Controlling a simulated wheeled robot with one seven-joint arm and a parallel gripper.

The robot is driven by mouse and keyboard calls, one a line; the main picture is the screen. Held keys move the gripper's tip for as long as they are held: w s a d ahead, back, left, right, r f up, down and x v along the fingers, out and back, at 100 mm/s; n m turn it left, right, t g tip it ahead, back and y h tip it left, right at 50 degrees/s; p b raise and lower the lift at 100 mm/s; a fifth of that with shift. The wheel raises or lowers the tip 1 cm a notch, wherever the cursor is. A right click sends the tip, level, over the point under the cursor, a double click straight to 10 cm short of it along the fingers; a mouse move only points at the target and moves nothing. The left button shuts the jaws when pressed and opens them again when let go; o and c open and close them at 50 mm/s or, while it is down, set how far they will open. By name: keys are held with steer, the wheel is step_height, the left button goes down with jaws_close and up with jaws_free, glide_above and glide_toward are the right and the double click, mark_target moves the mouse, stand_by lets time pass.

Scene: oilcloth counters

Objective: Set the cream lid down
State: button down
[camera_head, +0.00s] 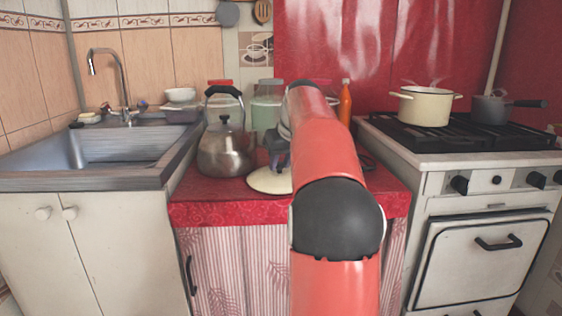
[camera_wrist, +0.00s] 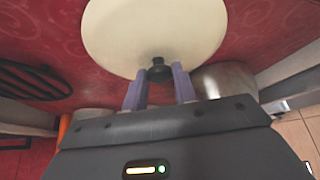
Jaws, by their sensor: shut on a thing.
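The cream lid (camera_wrist: 155,28) is a round pale disc with a dark knob (camera_wrist: 158,71) at its middle. My gripper (camera_wrist: 160,88) has its two purple fingers on either side of the knob and is shut on it. In the head view the lid (camera_head: 268,181) shows low over the red counter (camera_head: 235,211), right of the kettle's base. My gripper (camera_head: 278,158) is partly hidden there behind my red arm. I cannot tell whether the lid touches the cloth.
A steel kettle (camera_head: 227,151) stands close left of the lid. Glass jars (camera_head: 266,109) and an orange bottle (camera_head: 345,103) stand behind. A cream pot (camera_head: 424,106) and a grey saucepan (camera_head: 491,108) sit on the stove at right. A sink (camera_head: 115,147) is at left.

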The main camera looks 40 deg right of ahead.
steer(key=c, duration=1.1)
jaws_free()
steer(key=shift+r, duration=0.2)
steer(key=p+v, duration=0.2)
steer(key=v, duration=1)
